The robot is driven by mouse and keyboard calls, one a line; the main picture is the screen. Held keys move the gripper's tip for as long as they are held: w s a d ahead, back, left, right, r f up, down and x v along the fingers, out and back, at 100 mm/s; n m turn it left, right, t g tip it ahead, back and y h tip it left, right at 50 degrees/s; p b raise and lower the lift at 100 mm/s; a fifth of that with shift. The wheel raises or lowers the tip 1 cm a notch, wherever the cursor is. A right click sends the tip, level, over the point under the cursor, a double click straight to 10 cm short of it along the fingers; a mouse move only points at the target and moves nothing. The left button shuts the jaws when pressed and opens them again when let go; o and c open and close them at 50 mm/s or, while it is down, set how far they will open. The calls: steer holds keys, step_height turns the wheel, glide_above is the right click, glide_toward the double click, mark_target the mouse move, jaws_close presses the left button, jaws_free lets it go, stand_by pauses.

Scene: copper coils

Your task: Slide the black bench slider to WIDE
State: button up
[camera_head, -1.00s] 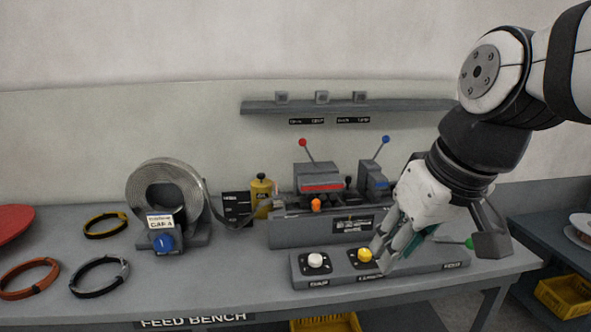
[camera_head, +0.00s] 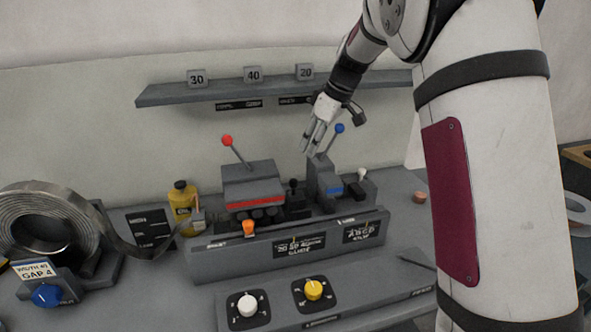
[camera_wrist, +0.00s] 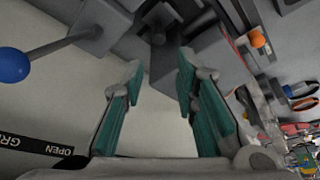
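A small black knob (camera_head: 293,185) stands on a dark block between the red-striped block and the blue-levered block of the bench machine (camera_head: 230,252); I take it to be the slider. No WIDE mark is readable beside it. In the wrist view a dark knob-like part (camera_wrist: 157,38) shows just beyond the fingertips, probably the same one. My gripper (camera_head: 312,150) points down above and behind the machine, near the blue-ball lever (camera_head: 339,128). In the wrist view my gripper (camera_wrist: 160,70) has its teal-padded fingers apart with nothing between them.
A red-ball lever (camera_head: 227,141) rises left of the gripper. A shelf (camera_head: 210,90) with numbered blocks runs behind. An orange knob (camera_head: 249,228) is at the machine's front. White (camera_head: 247,306) and yellow (camera_head: 313,289) dials sit before it. A yellow bottle (camera_head: 182,205) stands left.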

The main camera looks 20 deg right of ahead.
mark_target(294, 181)
steer(key=p+x, duration=0.1)
steer(key=x, duration=1.3)
steer(key=shift+d+p, duration=0.1)
steer(key=shift+p, duration=0.25)
jaws_close()
